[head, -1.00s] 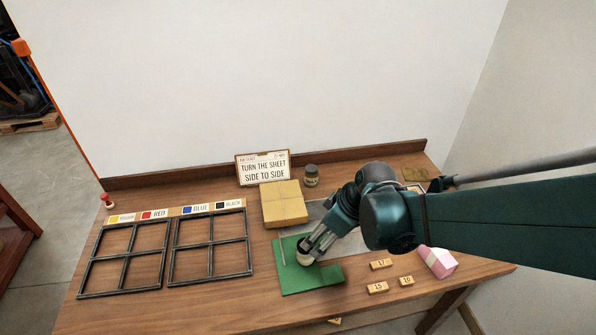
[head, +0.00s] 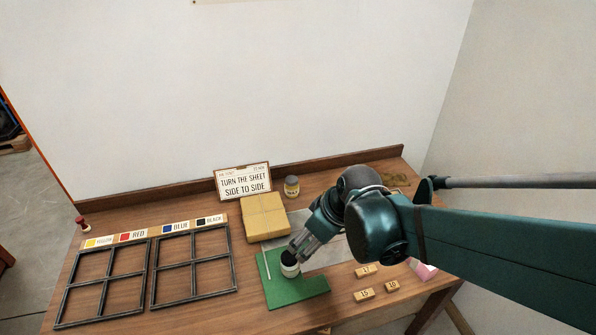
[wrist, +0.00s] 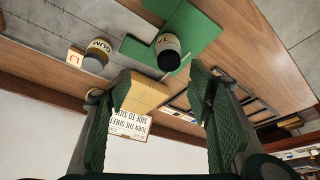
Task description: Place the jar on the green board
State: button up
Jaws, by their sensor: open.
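A jar with a dark lid and a pale label (head: 290,269) stands upright on the green board (head: 312,287). It also shows in the wrist view (wrist: 166,44), over the board (wrist: 199,32). My gripper (head: 296,250) is just above and behind the jar in the head view. In the wrist view its two fingers (wrist: 160,92) are wide apart with nothing between them, and the jar lies beyond the fingertips. A second jar (head: 291,187), labelled GUM in the wrist view (wrist: 97,55), stands at the back beside the yellow box.
The yellow box (head: 264,217) stands behind the board, with a sign (head: 243,182) behind it. Black grid frames (head: 192,265) lie to the left. Numbered wooden blocks (head: 365,271) and a pink-and-white block (head: 424,270) lie to the right. A grey sheet (head: 325,252) lies under my arm.

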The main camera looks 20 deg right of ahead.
jog(key=s+d+r+m+t+h, duration=0.1)
jog(key=s+r+m, duration=0.2)
jog(key=r, duration=0.2)
jog(key=s+d+r+m+t+h, duration=0.1)
jog(key=s+d+r+m+t, duration=0.1)
jog(key=r, duration=0.4)
jog(key=shift+s+d+r+m, duration=0.25)
jog(key=shift+s+m, duration=0.25)
jog(key=shift+m, duration=0.4)
jog(key=shift+f, duration=0.15)
